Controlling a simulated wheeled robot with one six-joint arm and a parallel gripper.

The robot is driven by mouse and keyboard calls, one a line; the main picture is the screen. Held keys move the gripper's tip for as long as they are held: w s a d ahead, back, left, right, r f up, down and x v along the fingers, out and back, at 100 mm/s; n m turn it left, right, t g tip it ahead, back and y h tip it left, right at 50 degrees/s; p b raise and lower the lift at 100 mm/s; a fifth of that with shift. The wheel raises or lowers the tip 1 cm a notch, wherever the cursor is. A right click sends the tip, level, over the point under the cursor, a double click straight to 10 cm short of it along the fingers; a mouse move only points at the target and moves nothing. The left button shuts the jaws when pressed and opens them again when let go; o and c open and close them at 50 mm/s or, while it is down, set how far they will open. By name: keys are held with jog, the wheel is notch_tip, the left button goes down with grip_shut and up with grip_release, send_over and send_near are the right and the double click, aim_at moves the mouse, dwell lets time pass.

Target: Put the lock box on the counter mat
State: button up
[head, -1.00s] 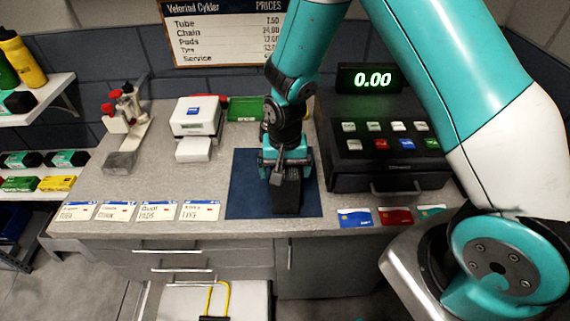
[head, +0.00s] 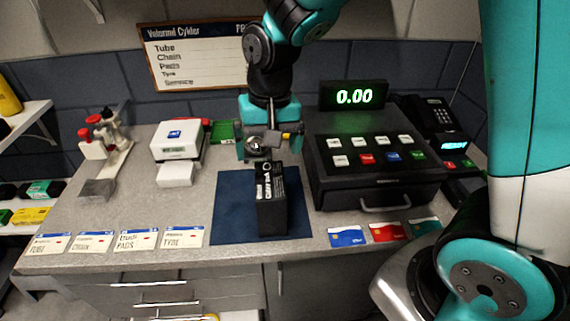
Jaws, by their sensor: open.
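A black box with white lettering, which I take to be the lock box (head: 272,212), stands upright on the dark blue counter mat (head: 228,215). It is near the mat's right front part, inside its edges. My gripper (head: 268,148) is open above and behind the box's top, and the box looks free of the fingers. The exact gap between them is hard to tell from this view.
The black cash register (head: 372,160) stands close on the right of the mat. A white card reader box (head: 178,140) is at the left, price cards (head: 136,240) lie at the front left, and bank cards (head: 346,236) at the front right.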

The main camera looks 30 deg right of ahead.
jog(key=s+a+r+n+y, duration=0.1)
jog(key=s+r+n, duration=0.3)
jog(key=s, duration=0.4)
jog(key=s+a+r+n+y, duration=0.2)
jog(key=s+a+r+n, duration=0.1)
jog(key=s, duration=0.6)
jog(key=r+n, duration=0.1)
jog(key=n, duration=0.1)
jog(key=shift+s+n, duration=0.3)
jog(key=shift+n, duration=0.1)
jog(key=shift+a, duration=0.1)
